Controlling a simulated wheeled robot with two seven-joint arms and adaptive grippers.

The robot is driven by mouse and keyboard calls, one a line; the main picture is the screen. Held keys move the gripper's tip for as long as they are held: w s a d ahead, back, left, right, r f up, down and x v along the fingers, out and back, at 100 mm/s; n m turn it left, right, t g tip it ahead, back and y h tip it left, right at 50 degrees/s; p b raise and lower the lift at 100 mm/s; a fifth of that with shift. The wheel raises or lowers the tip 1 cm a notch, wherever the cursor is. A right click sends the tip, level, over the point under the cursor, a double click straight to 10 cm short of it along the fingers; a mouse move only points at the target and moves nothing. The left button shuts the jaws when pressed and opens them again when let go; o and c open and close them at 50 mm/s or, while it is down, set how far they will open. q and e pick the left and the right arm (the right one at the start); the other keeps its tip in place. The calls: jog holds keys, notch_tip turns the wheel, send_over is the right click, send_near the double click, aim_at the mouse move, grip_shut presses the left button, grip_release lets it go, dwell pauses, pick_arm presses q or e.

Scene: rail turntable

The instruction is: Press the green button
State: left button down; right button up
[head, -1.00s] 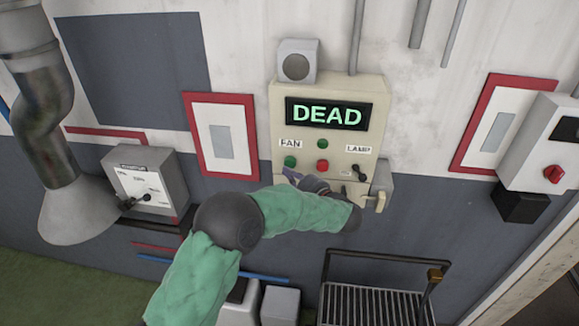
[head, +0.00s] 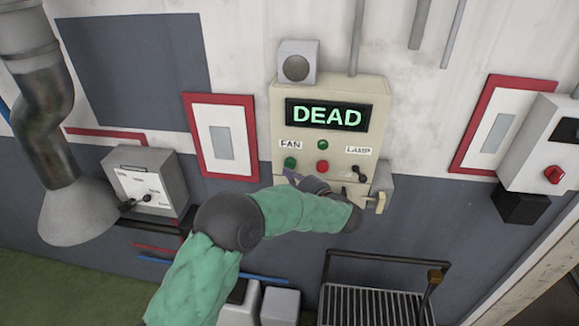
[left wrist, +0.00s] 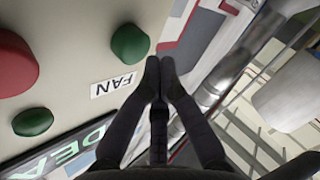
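The green button (head: 290,162) sits on the cream control panel (head: 281,108), below the FAN label (head: 290,144). It shows large in the left wrist view (left wrist: 130,45). A red button (head: 322,166) is to its right, with another round green piece (head: 322,144) above the red one. My left gripper (head: 287,175) is just below the green button in the head view. In the left wrist view its fingertips (left wrist: 160,65) are together with nothing between them, close beside the button's edge. I cannot tell whether they touch it. My right gripper is not in view.
The panel's display (head: 325,114) reads DEAD. A small dark lever (head: 359,172) is under the LAMP label (head: 358,150), behind my left arm's reach. A grey switch box (head: 145,180) is on the left wall. A metal cart or rack (head: 375,300) stands below.

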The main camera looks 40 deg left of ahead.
pick_arm(q)
jog(key=shift+w+a, duration=0.15)
jog(key=shift+w, duration=0.05)
dwell(0.4)
jog(key=shift+w+a, duration=0.1)
jog(key=shift+w, duration=0.05)
jog(key=shift+w+a, duration=0.15)
jog(key=shift+w, duration=0.2)
dwell(0.8)
jog(key=shift+s, duration=0.1)
dwell(0.3)
jog(key=shift+s+d, duration=0.4)
jog(key=shift+s, duration=0.25)
jog(key=s+d, duration=0.1)
jog(key=s, duration=0.1)
jog(key=s+d, duration=0.1)
jog(key=s, duration=0.1)
jog(key=shift+s+d, duration=0.15)
jog(key=shift+d, duration=0.05)
dwell(1.0)
